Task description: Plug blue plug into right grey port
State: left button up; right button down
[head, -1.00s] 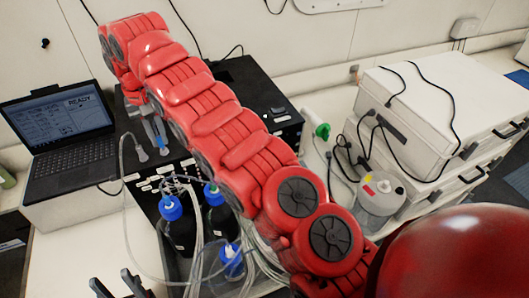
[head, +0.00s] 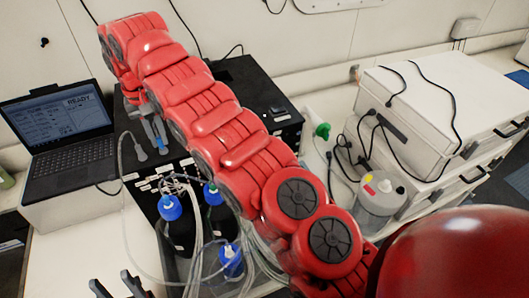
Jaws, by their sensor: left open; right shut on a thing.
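My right arm reaches across the view to the black box (head: 245,72) on the bench. Its gripper (head: 157,138) points down over the front left part of the box top, its fingers close together. A small blue plug (head: 163,150) shows at the fingertips, low over the box top; I cannot tell whether it touches a port. A grey connector (head: 140,152) with a pale cable sits just left of it. The grey ports are too small or hidden to make out. My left gripper (head: 116,287) is open and empty at the bottom edge, fingers apart.
A laptop (head: 65,120) stands left of the box. Blue-capped bottles (head: 171,210) and tubing stand in a tray in front. A clear canister (head: 379,205) and white cases (head: 425,100) are at right. My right arm hides much of the box.

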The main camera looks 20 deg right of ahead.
jog(key=shift+f+b, duration=0.4)
jog(key=shift+f, duration=0.1)
dwell(0.3)
jog(key=c, duration=0.8)
grip_release()
jog(key=shift+o, duration=0.2)
jog(key=shift+r, duration=0.1)
notch_tip(320, 180, up, 8)
jog(key=p, duration=0.6)
jog(key=shift+f, duration=0.35)
